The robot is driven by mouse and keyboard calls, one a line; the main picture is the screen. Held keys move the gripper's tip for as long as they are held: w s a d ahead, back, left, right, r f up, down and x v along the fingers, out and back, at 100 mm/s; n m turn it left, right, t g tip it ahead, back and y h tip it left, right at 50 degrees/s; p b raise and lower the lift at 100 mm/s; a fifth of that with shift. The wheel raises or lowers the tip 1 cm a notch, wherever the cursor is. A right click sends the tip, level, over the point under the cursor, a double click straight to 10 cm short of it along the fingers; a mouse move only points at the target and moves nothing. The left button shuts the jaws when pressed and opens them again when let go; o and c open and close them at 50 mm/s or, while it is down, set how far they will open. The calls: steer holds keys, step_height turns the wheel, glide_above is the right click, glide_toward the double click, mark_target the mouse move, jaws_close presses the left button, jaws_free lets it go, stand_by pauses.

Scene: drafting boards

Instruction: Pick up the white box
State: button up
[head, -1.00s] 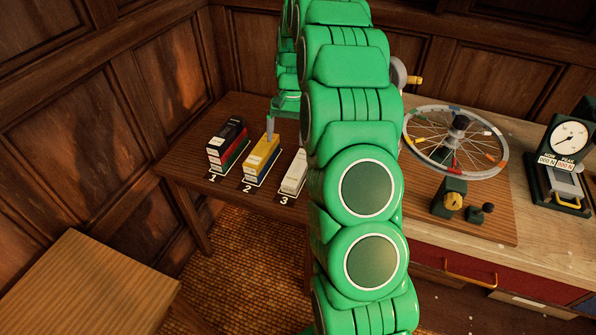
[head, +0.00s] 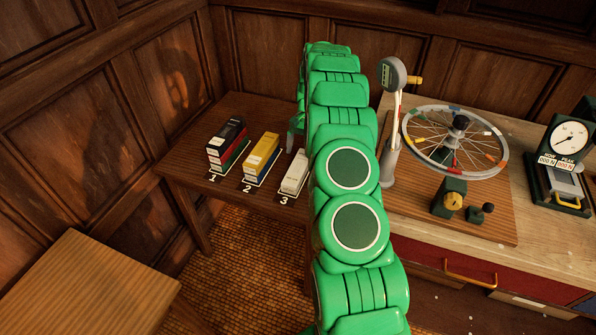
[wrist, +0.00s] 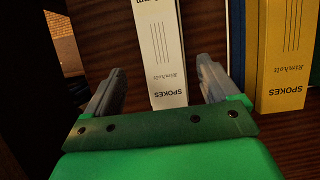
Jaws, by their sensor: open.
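The white box (head: 294,174) stands at the spot marked 3 on the dark wooden table (head: 245,113), partly hidden by my green arm in the head view. In the wrist view the white box (wrist: 164,50), printed "SPOKES", lies straight ahead between the two grey fingers. My gripper (wrist: 160,66) is open and empty, with a finger to each side of the box. In the head view only a bit of my gripper (head: 295,135) shows, above and behind the box. Whether a finger touches the box I cannot tell.
A yellow box (head: 262,153) stands at mark 2, left of the white one; it is to the right in the wrist view (wrist: 285,55). Dark, red and green boxes (head: 228,143) stand at mark 1. A spoked wheel (head: 455,140) and a gauge (head: 563,150) are on the right bench.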

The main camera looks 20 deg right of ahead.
mark_target(298, 167)
steer(key=shift+x, duration=1)
steer(key=x, duration=0.4)
steer(key=shift+s+a+r, duration=0.15)
steer(key=shift+s+a, duration=0.15)
steer(key=shift+a, duration=0.1)
steer(key=shift+a+f, duration=0.15)
steer(key=shift+f, duration=0.35)
steer(key=shift+s, duration=0.1)
steer(key=c, duration=1.2)
